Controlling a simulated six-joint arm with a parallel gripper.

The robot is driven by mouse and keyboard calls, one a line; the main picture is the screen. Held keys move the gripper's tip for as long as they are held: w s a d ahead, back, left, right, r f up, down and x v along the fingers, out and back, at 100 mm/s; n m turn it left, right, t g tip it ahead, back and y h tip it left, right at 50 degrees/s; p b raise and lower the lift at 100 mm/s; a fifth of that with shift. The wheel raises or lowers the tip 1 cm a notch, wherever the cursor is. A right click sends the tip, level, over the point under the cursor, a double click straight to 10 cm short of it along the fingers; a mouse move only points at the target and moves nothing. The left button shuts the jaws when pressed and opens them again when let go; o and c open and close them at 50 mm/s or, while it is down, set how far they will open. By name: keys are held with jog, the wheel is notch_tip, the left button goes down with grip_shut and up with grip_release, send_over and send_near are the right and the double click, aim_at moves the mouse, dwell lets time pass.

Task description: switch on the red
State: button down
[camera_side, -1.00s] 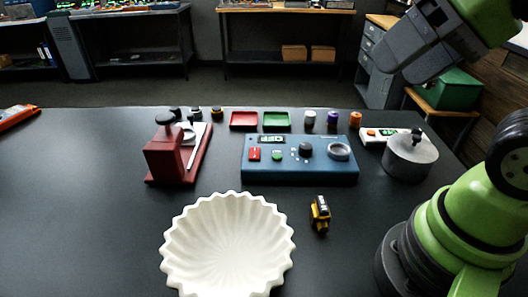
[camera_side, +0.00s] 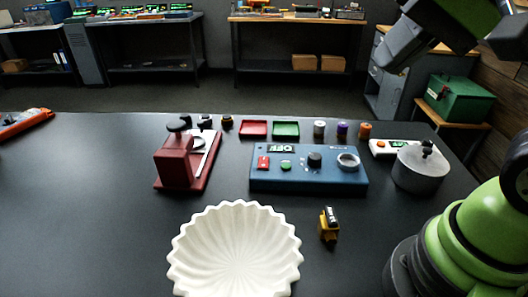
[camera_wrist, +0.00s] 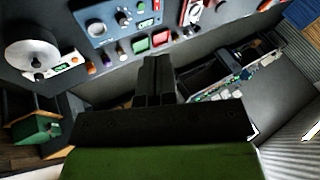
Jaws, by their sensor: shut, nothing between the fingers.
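A blue control box (camera_side: 300,182) stands in the middle of the table in the side view. A red switch (camera_side: 263,162) sits at its left end, beside a green button (camera_side: 286,166) and below a display (camera_side: 281,148) that seems to read OFF. A dark knob (camera_side: 315,160) and a grey ring (camera_side: 348,162) are on its right half. The box also shows at the top of the wrist view (camera_wrist: 98,27). My gripper (camera_wrist: 154,75) is shut and empty in the wrist view. In the side view it is high at the upper right, well away from the box.
A red press (camera_side: 176,167) stands left of the box. A grey pot (camera_side: 420,170) sits by a white scale (camera_side: 381,147) on the right. Red (camera_side: 253,129) and green (camera_side: 286,130) trays lie behind. A white fluted bowl (camera_side: 235,245) and a yellow-black object (camera_side: 328,225) are in front.

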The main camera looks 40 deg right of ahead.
jog(key=w+f+m+g+h, duration=0.1)
jog(key=w+f+m+g, duration=0.1)
jog(key=w+m, duration=0.85)
jog(key=m+g+h, duration=0.2)
jog(key=m+g, duration=0.1)
jog(key=m, duration=0.6)
send_over(264, 157)
jog(key=s+a, duration=0.1)
jog(key=s, duration=0.1)
notch_tip(264, 157, down, 12)
jog(key=shift+w+a+r, duration=0.1)
jog(key=shift+w+a, duration=0.1)
jog(key=shift+w, duration=0.05)
jog(key=f, duration=0.9)
jog(key=w+d+f, duration=0.1)
jog(key=f, duration=0.3)
jog(key=shift+w+d+f, duration=0.1)
jog(key=shift+f, duration=0.3)
